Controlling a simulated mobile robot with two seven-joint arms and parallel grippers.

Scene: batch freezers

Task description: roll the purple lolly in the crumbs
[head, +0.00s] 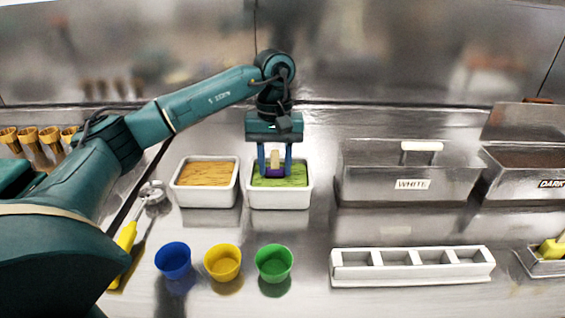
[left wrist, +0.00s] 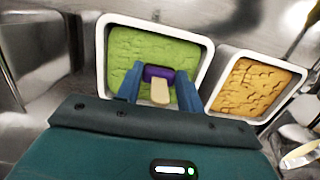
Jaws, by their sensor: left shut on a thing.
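My left gripper (head: 275,168) points down over a white dish (head: 279,201) with a green, cracked-looking filling (head: 299,181). It is shut on the purple lolly (head: 276,173), whose pale stick (head: 274,158) shows upright between the fingers. The left wrist view shows the purple lolly (left wrist: 160,73) between the blue fingers, over the green filling. I cannot tell whether the lolly touches it. A second white dish (head: 205,201), with an orange-tan filling (head: 207,173), stands to its left. Neither dish bears a label, so I cannot tell which holds the crumbs. My right gripper is not in view.
Blue (head: 173,261), yellow (head: 223,263) and green (head: 274,263) cups stand in front. A white slotted rack (head: 413,267) stands front right, with bins marked WHITE (head: 405,185) and DARK (head: 529,188) behind. A yellow-handled scoop (head: 127,236) lies left.

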